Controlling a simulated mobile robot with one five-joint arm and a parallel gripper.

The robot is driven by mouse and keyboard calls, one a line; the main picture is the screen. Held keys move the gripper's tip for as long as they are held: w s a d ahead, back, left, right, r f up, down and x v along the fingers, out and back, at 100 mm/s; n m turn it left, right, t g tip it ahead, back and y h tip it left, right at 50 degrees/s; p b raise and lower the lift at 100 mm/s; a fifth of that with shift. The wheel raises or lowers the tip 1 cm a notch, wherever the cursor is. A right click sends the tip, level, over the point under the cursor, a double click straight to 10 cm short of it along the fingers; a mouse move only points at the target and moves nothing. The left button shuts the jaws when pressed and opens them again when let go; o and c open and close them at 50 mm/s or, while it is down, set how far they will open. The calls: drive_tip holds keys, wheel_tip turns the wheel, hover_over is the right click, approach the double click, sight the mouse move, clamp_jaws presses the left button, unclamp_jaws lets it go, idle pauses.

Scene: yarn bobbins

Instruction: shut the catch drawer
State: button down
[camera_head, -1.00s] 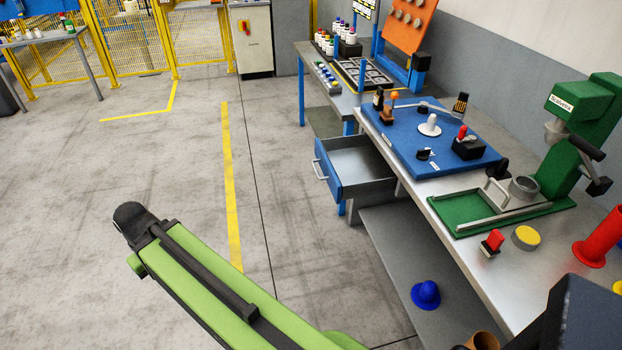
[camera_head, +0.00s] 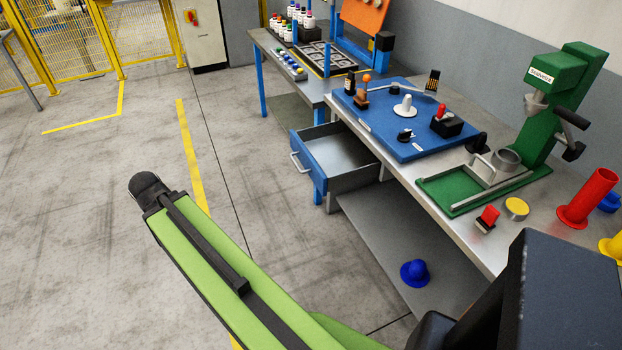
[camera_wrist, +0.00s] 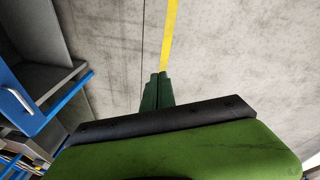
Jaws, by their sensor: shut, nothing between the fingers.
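The catch drawer (camera_head: 335,160) is a blue-fronted grey drawer with a pale bar handle (camera_head: 300,162). It stands pulled out from under the metal workbench and looks empty inside. In the wrist view, the drawer's blue front (camera_wrist: 28,112) and handle (camera_wrist: 17,103) show at the left edge. My gripper (camera_wrist: 157,78) is shut and empty, with its dark green fingers together over the bare floor. It is apart from the drawer. In the head view my green arm reaches over the floor in front of the drawer, and the fingers cannot be made out there.
The workbench (camera_head: 465,226) carries a blue board (camera_head: 385,125), a green press (camera_head: 560,90) and a red bobbin (camera_head: 588,200). A lower shelf (camera_head: 375,245) holds a blue bobbin (camera_head: 414,272). Open floor with a yellow line (camera_head: 190,150) lies left of the drawer.

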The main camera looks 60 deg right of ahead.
drive_tip(key=s+d+m+h+b, duration=0.1)
drive_tip(key=s+d+m, duration=0.15)
drive_tip(key=d, duration=0.75)
drive_tip(key=s+d+m+h, duration=0.15)
drive_tip(key=s+d, duration=0.25)
drive_tip(key=d, duration=0.6)
drive_tip(key=m+g+h, duration=0.1)
drive_tip(key=h, duration=0.2)
approach(315, 181)
drive_tip(key=w+a+r, duration=0.2)
drive_tip(key=a+r, duration=0.2)
drive_tip(key=a, duration=0.2)
drive_tip(key=shift+s+d+f+b, duration=0.35)
drive_tip(key=shift+d+f+b, duration=0.9)
drive_tip(key=shift+d+b, duration=0.25)
drive_tip(key=shift+s+d+f+b, duration=0.35)
drive_tip(key=shift+d+f+b, duration=0.9)
drive_tip(key=shift+d+b, duration=0.2)
drive_tip(key=shift+s+d+f+b, duration=0.35)
drive_tip(key=shift+d+f+b, duration=0.85)
drive_tip(key=shift+d+b, duration=0.3)
